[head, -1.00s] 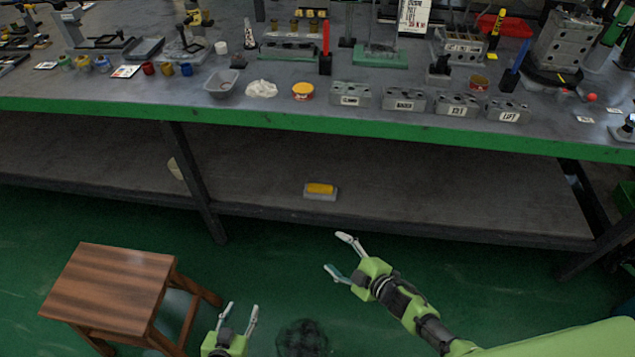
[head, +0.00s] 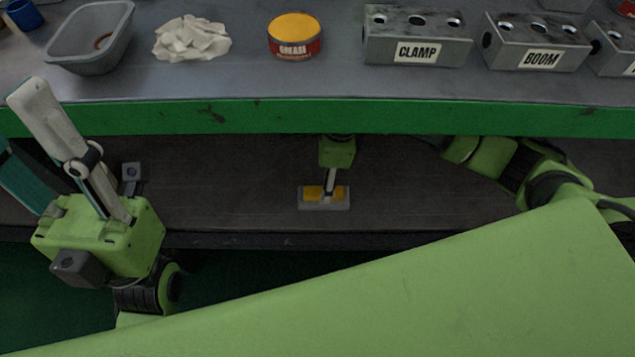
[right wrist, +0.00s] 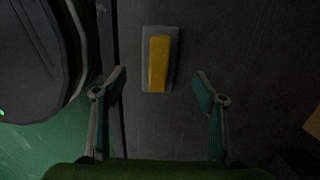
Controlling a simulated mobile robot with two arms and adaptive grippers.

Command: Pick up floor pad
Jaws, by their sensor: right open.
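The floor pad, a grey slab with a yellow block on top, lies on the lower shelf in the head view (head: 341,204). In the right wrist view the floor pad (right wrist: 173,60) lies upright in the picture, just beyond and between my fingertips. My right gripper (head: 331,186) points down over the pad, partly hiding its middle; in the right wrist view the right gripper (right wrist: 158,80) is open, with the fingers apart and not touching the pad. My left gripper (head: 28,125) is at the far left, fingers apart and empty, partly cut off by the picture edge.
The dark lower shelf (head: 420,205) is bare around the pad. The green bench edge (head: 250,117) runs above it, over my right arm. On the bench stand a grey tray (head: 68,52), white rags (head: 190,45), a grease tin (head: 295,46) and the CLAMP block (head: 390,22).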

